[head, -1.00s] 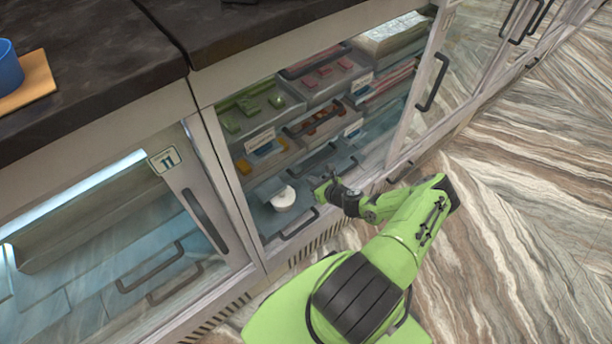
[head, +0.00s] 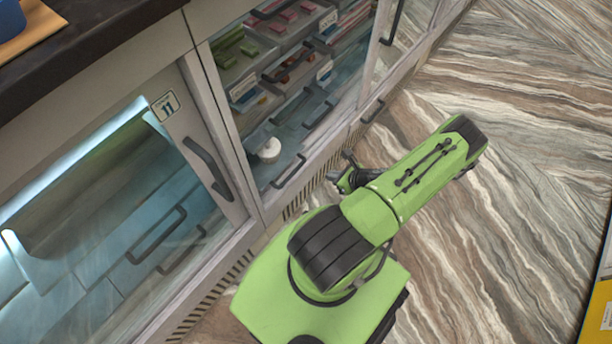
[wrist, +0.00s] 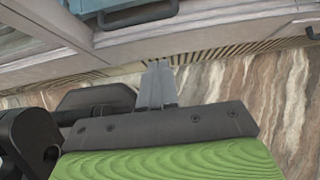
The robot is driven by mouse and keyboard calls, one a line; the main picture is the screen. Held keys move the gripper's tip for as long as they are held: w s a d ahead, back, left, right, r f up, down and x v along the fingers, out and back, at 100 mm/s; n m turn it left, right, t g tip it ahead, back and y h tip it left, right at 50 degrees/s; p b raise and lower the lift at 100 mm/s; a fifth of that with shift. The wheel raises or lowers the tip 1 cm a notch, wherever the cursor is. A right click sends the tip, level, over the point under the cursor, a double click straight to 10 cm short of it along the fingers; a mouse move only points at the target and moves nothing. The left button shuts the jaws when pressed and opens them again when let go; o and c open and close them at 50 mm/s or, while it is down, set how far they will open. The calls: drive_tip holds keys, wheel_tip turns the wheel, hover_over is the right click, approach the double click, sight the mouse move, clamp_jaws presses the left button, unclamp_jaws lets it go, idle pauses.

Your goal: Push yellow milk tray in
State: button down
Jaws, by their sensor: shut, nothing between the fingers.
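Trays of green pieces (head: 234,48) and brown-orange pieces (head: 290,68) sit nearby in the cabinet. A white round object (head: 269,150) is low inside. A black handle (head: 289,171) is at the cabinet's lower front. A closed glass door (head: 120,200) is at left.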

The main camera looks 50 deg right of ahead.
drive_tip(key=w+r+b+x, duration=0.1)
drive_tip(key=b+x, duration=0.3)
drive_tip(key=x, duration=0.9)
drive_tip(key=shift+w+d+r+b, duration=0.15)
drive_tip(key=shift+w+r+b, duration=0.15)
drive_tip(key=shift+w, duration=0.05)
